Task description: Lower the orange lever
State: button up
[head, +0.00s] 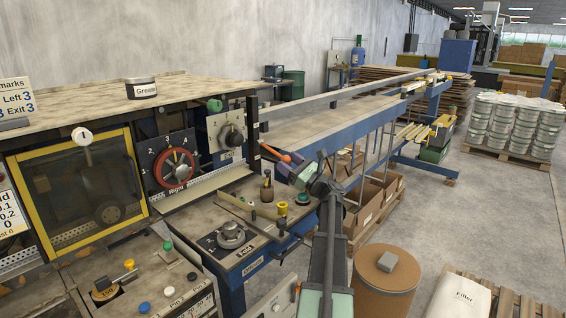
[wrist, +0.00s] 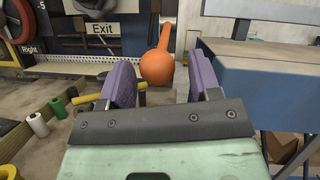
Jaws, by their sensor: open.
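The orange lever (head: 272,151) is a rod with a round ball knob at its end, beside the dial panel in the head view. In the wrist view its orange ball (wrist: 157,68) faces me, and its rod rises behind it. My gripper (head: 296,170) is open, with its purple fingers close to the ball. In the wrist view the ball appears in the gap between the two fingers, nearer the left one. Space shows on both sides of it. I cannot tell whether the ball is between the fingertips or just beyond them.
The dial panel (head: 220,132) stands left of the lever. Below are a control box (head: 232,238) with knobs and a yellow-topped handle (head: 282,208). A blue-framed conveyor table (head: 330,118) extends behind on the right. A brown drum (head: 384,285) stands on the floor at right.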

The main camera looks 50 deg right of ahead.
aim_at(273, 152)
jog(key=s+d, duration=0.1)
jog(key=s, duration=1.1)
jog(key=shift+p, duration=0.3)
jog(key=shift+d, duration=0.1)
jog(key=w, duration=0.5)
jog(key=w+a, duration=0.1)
jog(key=w, duration=0.3)
jog(key=w+r+p, duration=0.1)
jog(key=w, duration=0.4)
jog(key=shift+w+a, duration=0.25)
jog(key=shift+w, duration=0.1)
jog(key=shift+s, duration=0.1)
